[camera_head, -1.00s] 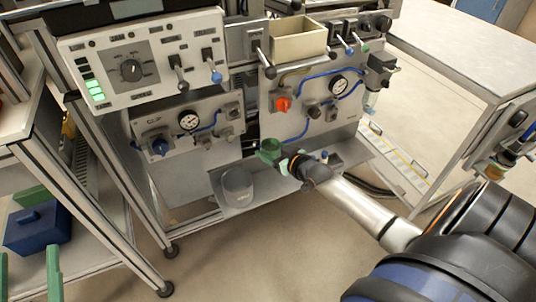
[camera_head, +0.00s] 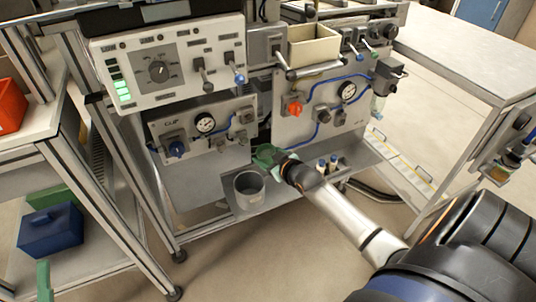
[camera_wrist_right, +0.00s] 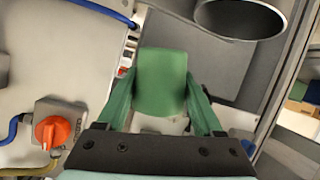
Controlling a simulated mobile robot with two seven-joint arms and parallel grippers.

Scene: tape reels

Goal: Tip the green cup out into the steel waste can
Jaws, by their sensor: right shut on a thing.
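The green cup (camera_head: 264,154) is held in my right gripper (camera_head: 277,158), just above and to the right of the steel waste can (camera_head: 249,198) in the head view. In the right wrist view the cup (camera_wrist_right: 161,82) sits between the two green fingers, its side facing the camera. Its tilt and contents are hard to tell. The can's open mouth shows at the top right of the wrist view (camera_wrist_right: 242,35), apart from the cup. One green finger of my left gripper (camera_head: 43,280) shows at the lower left edge, with nothing against it.
The can stands on the grey lower shelf (camera_head: 200,185) below panels with gauges and knobs. Small bottles (camera_head: 328,164) stand right of my right gripper. A beige bin (camera_head: 313,45) sits higher up. A blue box (camera_head: 50,232) lies on the left cart's lower shelf.

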